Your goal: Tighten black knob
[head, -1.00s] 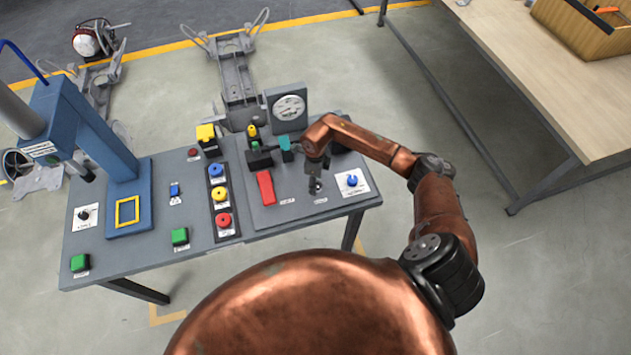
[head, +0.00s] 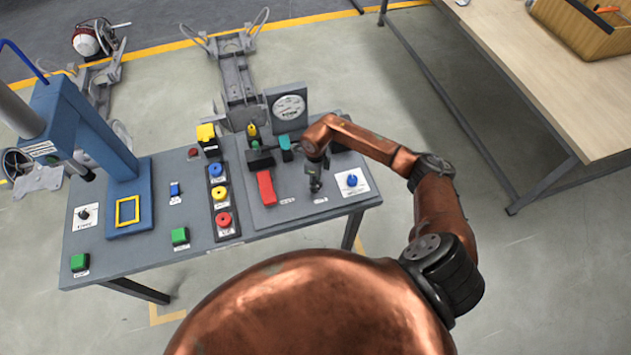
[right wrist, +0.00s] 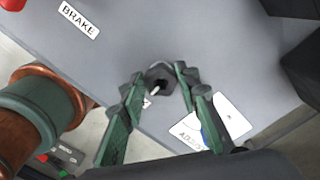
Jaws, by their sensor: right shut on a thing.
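A black knob (right wrist: 158,78) with a pale mark on its top stands on the grey panel. In the right wrist view it sits between the two green fingers of my right gripper (right wrist: 160,74), which is shut on it. In the head view my right gripper (head: 315,183) points down at the right part of the table and hides most of the knob. My left gripper does not show in any view.
The grey table (head: 120,252) also bears a red lever (head: 265,187), a blue knob (head: 352,180) right of my gripper, a dial gauge (head: 289,107) behind, coloured buttons (head: 220,193) and a blue press (head: 85,130). A wooden table (head: 520,75) stands at right.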

